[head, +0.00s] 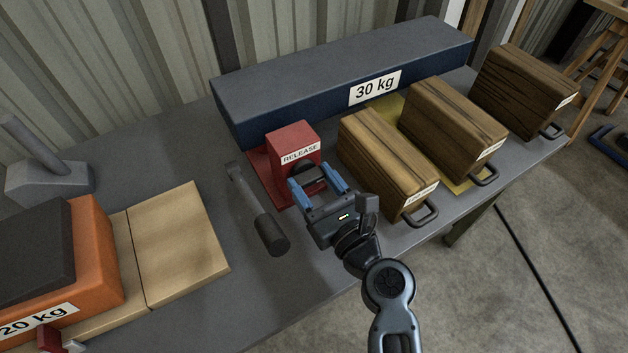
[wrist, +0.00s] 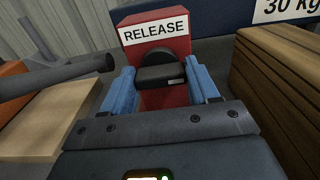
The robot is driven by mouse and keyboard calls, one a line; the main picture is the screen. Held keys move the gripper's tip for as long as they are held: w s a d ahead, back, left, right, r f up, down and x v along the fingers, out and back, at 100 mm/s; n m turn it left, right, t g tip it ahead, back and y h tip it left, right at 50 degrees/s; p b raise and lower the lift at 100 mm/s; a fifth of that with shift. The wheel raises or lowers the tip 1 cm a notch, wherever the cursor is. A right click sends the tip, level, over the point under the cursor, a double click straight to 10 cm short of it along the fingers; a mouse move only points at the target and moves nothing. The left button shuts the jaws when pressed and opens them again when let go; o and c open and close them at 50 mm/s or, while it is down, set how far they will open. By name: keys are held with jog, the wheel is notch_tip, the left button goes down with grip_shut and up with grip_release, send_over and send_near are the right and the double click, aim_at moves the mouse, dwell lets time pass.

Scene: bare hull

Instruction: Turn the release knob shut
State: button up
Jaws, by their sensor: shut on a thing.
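The release knob (wrist: 160,75) is a black grip bar on a round black base, on the front of a red box labelled RELEASE (head: 293,143). The bar lies roughly level across the wrist view. It also shows in the head view (head: 308,174), partly hidden between the fingers. My gripper (head: 319,185) has blue fingers, one on each end of the bar, and is shut on it. The fingers (wrist: 160,88) also show on both sides of the knob in the wrist view.
A hammer-like tool (head: 257,210) lies just left of the red box. Wooden blocks with handles (head: 387,160) stand close on the right. A long dark blue 30 kg block (head: 340,85) lies behind. An orange 20 kg block (head: 95,255) and wooden boards (head: 180,240) are at left.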

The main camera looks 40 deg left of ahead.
jog(key=n+b, duration=0.2)
jog(key=n, duration=0.2)
jog(key=shift+a+n+b, duration=0.1)
jog(key=shift+n+b, duration=0.2)
jog(key=shift+b, duration=0.05)
jog(key=n+b, duration=0.3)
jog(key=n, duration=0.1)
jog(key=shift+f+n, duration=0.1)
jog(key=shift+n, duration=0.2)
jog(key=n+b, duration=0.3)
jog(key=n, duration=0.1)
jog(key=shift+s, duration=0.15)
jog(key=shift+a+n+b, duration=0.1)
jog(key=shift+n+b, duration=1.3)
jog(key=shift+n, duration=1)
jog(key=o, duration=1.1)
jog(key=shift+c, duration=0.2)
jog(key=shift+s+d+f, duration=0.1)
jog(key=shift+s+d, duration=0.05)
jog(key=shift+d, duration=0.35)
jog(key=v, duration=0.6)
jog(key=shift+s+d, duration=0.2)
jog(key=shift+d, duration=0.1)
